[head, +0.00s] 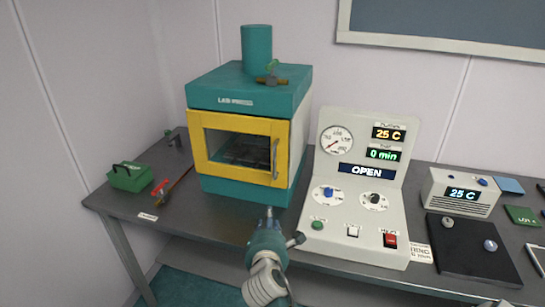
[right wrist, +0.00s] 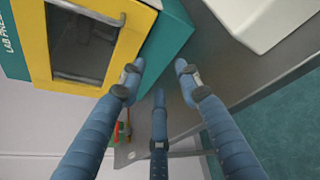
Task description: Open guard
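The guard (head: 200,160) is a yellow frame with a dark window on the front of the teal lab press (head: 247,95). It sits flush against the front and looks closed. Its grey vertical handle (head: 275,158) is on the right side of the frame. In the right wrist view the yellow guard (right wrist: 92,88) is at upper left, turned on its side. My right gripper (head: 269,212) is in front of the press, below the handle. In the wrist view its blue fingers (right wrist: 158,73) are spread with nothing between them. My left gripper is not in view.
A control panel (head: 355,230) with a gauge and an "OPEN" display stands right of the press. A green box (head: 132,177) and a red-handled tool (head: 160,187) lie left on the grey bench (head: 215,222). A dark plate (head: 470,250) and smaller unit (head: 462,193) are at right.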

